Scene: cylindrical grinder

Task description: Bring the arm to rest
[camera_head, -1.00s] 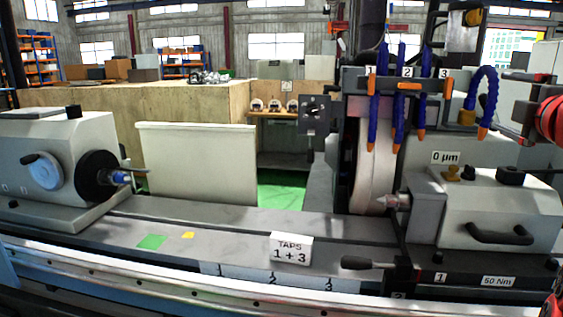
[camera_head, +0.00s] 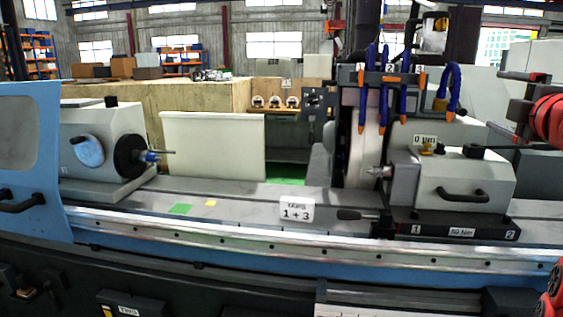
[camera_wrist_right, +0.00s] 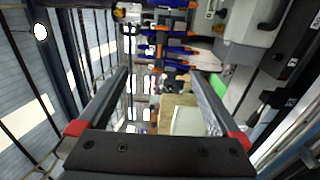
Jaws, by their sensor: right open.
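My right gripper (camera_head: 497,100) shows at the right edge of the head view, with its dark fingers apart and pointing left. A red and black part of my right arm (camera_head: 549,120) is cut off by the picture edge. My left gripper is not in view.
The grinder bed (camera_head: 240,197) runs across, with a "TAPS 1 + 3" sign (camera_head: 297,210) on it. Blue coolant hoses (camera_head: 384,75) hang by the grinding wheel (camera_head: 366,140). A blue door (camera_head: 30,150) stands at the left. A pale panel (camera_head: 213,147) stands behind the bed.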

